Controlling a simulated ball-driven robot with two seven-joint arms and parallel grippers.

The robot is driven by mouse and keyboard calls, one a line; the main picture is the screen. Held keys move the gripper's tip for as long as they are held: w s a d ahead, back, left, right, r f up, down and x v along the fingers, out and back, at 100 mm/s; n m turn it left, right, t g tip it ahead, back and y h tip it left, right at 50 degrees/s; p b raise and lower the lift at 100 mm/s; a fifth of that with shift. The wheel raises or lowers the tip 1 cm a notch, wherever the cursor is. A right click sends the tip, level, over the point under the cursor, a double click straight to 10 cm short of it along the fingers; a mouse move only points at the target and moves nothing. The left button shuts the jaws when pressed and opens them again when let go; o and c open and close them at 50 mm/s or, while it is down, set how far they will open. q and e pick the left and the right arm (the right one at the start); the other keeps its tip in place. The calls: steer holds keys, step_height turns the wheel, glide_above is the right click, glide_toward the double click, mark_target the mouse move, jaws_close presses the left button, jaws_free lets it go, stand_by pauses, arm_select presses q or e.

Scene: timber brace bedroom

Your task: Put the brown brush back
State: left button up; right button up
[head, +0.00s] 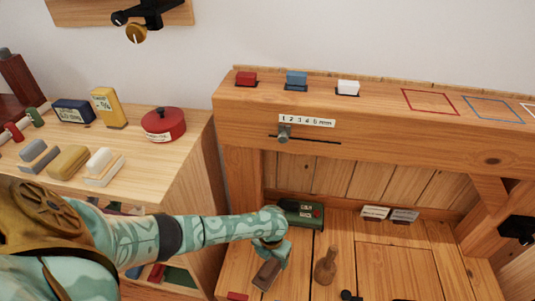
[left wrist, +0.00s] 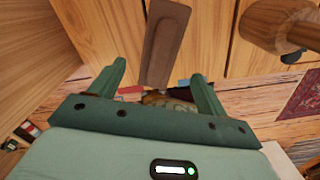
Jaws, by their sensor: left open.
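A brown block-like object, which looks like the brown brush (head: 266,275), lies on the wooden bench floor at the lower middle of the head view. In the left wrist view the brown brush (left wrist: 163,45) is long and tapering, with its near end between the tips of my open fingers. My left gripper (head: 270,246) is right above and behind it in the head view. The left wrist view shows my left gripper (left wrist: 158,72) open and empty, with a finger on each side. Whether the fingers touch the brush cannot be told. My right gripper is not in view.
A wooden peg-like tool (head: 326,266) stands close to the right of the brush. A green box (head: 303,213) is behind my gripper. A ledge (head: 375,110) above carries red, blue and white blocks and coloured outlines. A side cabinet (head: 190,140) at left holds several blocks and a red pot (head: 163,125).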

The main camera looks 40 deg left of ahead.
mark_target(271, 264)
arm_select(q)
step_height(271, 264, up, 6)
steer(key=shift+f+p, duration=0.15)
steer(key=shift+p, duration=1.05)
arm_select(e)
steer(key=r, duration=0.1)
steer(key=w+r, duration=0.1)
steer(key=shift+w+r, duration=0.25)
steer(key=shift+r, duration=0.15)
